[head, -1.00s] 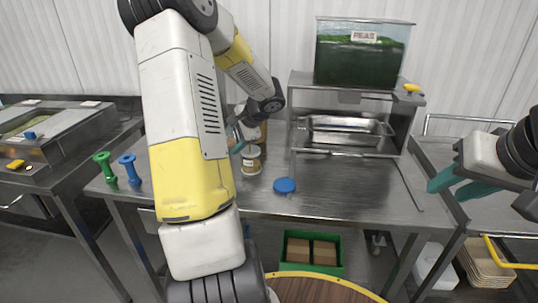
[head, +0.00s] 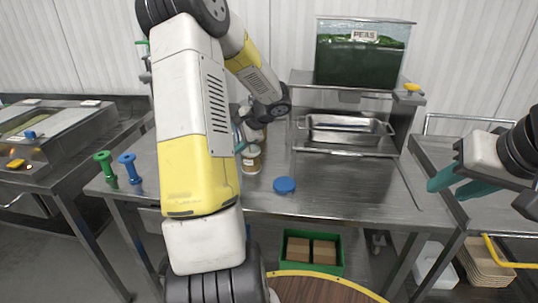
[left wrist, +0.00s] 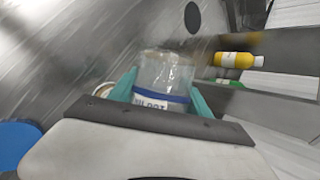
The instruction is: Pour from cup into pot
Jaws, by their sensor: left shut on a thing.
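My left gripper (left wrist: 165,90) is shut on a clear cup (left wrist: 165,75) with a blue band and a partly readable label in the left wrist view. In the head view my left arm hides most of this gripper (head: 239,141) and cup. A small labelled pot (head: 251,160) with a pale rim stands on the steel table beside the left gripper. I cannot tell what is inside either. My right gripper (head: 452,184) is open and empty at the right.
A blue disc (head: 285,185) lies on the steel table (head: 330,195). A PEAS dispenser (head: 362,55) stands above a metal pan (head: 345,130). Green (head: 105,166) and blue (head: 130,168) handled tools stand at the left. The table's front middle is clear.

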